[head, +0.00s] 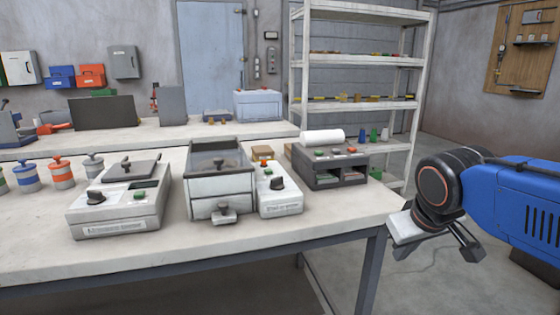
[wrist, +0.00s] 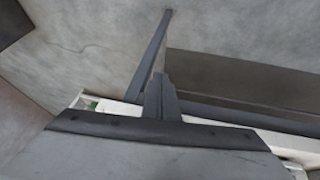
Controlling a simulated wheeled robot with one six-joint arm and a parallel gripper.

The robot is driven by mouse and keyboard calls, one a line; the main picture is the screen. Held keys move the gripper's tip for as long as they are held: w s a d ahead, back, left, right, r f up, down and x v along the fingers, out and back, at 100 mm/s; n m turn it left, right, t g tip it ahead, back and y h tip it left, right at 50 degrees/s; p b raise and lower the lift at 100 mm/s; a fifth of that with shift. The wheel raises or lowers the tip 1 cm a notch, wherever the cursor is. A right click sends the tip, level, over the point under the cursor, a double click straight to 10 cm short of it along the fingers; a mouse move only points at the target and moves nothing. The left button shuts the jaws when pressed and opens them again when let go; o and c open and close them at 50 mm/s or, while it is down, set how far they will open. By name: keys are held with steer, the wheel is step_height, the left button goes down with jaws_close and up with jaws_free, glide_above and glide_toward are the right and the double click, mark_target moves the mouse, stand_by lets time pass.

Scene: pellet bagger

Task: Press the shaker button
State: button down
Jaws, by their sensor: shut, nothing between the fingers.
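In the head view a white control box (head: 279,196) stands against the right side of a clear-topped bin unit (head: 219,185). It carries a black knob (head: 277,183) and a small green button (head: 266,170). A white machine (head: 118,215) to the left also has a black knob and a green button (head: 139,195). The labels are too small to read, so I cannot tell which is the shaker. My gripper (head: 468,245) hangs off the table's right end, apart from all buttons. In the wrist view its fingers (wrist: 159,97) are together and empty.
White shelving (head: 355,60) stands behind. The front strip of the tabletop is clear. Several coloured canisters (head: 62,176) stand at the far left.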

steer(key=s+d+f+m, duration=0.2)
steer(key=s+f, duration=0.7)
steer(key=s, duration=0.2)
steer(key=shift+s+d+g+y, duration=0.2)
steer(key=shift+d+g+y, duration=0.1)
